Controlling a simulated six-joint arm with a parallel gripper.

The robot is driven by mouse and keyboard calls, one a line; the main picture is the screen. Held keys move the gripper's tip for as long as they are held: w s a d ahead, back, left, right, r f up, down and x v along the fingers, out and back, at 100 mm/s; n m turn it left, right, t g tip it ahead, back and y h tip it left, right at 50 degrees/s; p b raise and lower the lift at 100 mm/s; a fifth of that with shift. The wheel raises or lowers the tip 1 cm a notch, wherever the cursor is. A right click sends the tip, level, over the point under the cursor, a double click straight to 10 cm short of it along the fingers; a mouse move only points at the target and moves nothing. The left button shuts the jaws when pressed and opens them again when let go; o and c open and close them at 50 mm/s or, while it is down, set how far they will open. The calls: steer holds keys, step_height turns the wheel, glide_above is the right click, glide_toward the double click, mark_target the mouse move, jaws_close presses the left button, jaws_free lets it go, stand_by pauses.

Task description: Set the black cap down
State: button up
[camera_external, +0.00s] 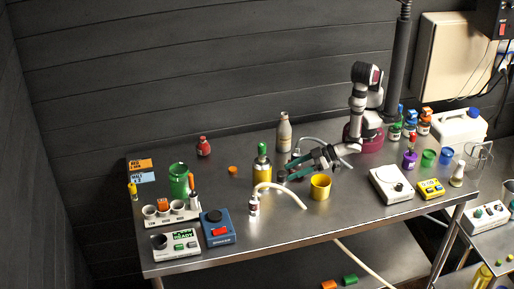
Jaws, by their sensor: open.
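My gripper (285,175) is low over the middle of the steel table, its fingers pointing left, and it is open. It is just right of a yellow bottle with a green top (262,168) and left of a yellow cup (320,191). I cannot make out the black cap for certain; the area around the fingertips is dark and small, so a cap there may be hidden.
A pale bottle (284,136) stands behind the gripper. A blue device (217,227) and a white scale (391,185) flank clear table (300,225) at the front.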

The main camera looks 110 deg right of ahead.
mark_target(281, 173)
steer(key=x, duration=0.4)
steer(key=shift+w+d+f, duration=0.15)
steer(key=shift+w+f, duration=0.05)
steer(key=shift+w, duration=0.05)
jaws_close()
